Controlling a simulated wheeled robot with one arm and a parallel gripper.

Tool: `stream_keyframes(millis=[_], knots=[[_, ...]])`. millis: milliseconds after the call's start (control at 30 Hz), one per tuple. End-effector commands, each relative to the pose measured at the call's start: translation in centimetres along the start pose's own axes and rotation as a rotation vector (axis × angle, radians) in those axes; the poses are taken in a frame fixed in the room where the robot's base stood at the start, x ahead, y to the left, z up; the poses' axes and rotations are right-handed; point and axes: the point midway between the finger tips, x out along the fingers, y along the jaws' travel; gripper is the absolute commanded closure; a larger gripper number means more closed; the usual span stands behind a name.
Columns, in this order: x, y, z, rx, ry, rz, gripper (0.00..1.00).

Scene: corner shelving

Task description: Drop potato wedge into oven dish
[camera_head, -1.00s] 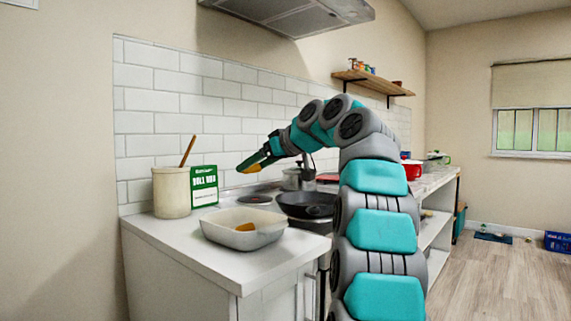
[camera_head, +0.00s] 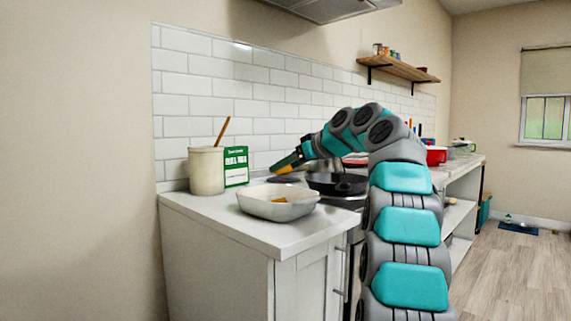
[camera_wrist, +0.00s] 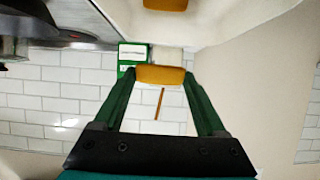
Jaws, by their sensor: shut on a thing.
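The oven dish (camera_head: 268,213) is a pale, deep rectangular dish on the white counter. One orange-yellow potato wedge (camera_head: 279,200) lies inside it. My gripper (camera_head: 287,165) is above the far side of the dish and points down to the left. In the wrist view my gripper (camera_wrist: 160,78) has its green fingers shut on another orange potato wedge (camera_wrist: 160,74). The dish (camera_wrist: 225,25) fills the top of that view, with the wedge inside it (camera_wrist: 166,4) at the top edge. The held wedge is apart from the dish.
A cream crock (camera_head: 206,172) with a wooden stick and a green-and-white box (camera_head: 236,166) stand behind the dish. A black frying pan (camera_head: 337,184) sits on the stove to the right. A range hood (camera_head: 330,8) hangs above. The counter's front left is clear.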

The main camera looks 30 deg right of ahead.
Motion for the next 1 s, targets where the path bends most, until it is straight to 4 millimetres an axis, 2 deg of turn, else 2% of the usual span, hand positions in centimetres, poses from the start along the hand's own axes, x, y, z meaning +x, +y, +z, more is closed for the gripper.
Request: stream_keyframes(millis=[67, 100, 300, 667, 867, 1000], knots=[[0.0, 0.0, 0.0, 0.0, 0.0, 0.0, 0.78], [0.0, 0.0, -0.1, 0.0, 0.0, 0.0, 0.23], [0.0, 0.0, -0.1, 0.0, 0.001, 0.0, 0.01], [-0.5, 0.0, -0.1, -0.001, 0.002, 0.0, 0.0], [-2.6, -0.1, -0.1, -0.002, 0.004, 0.001, 0.0], [-5.0, 0.0, -0.1, -0.001, 0.004, 0.002, 0.0]])
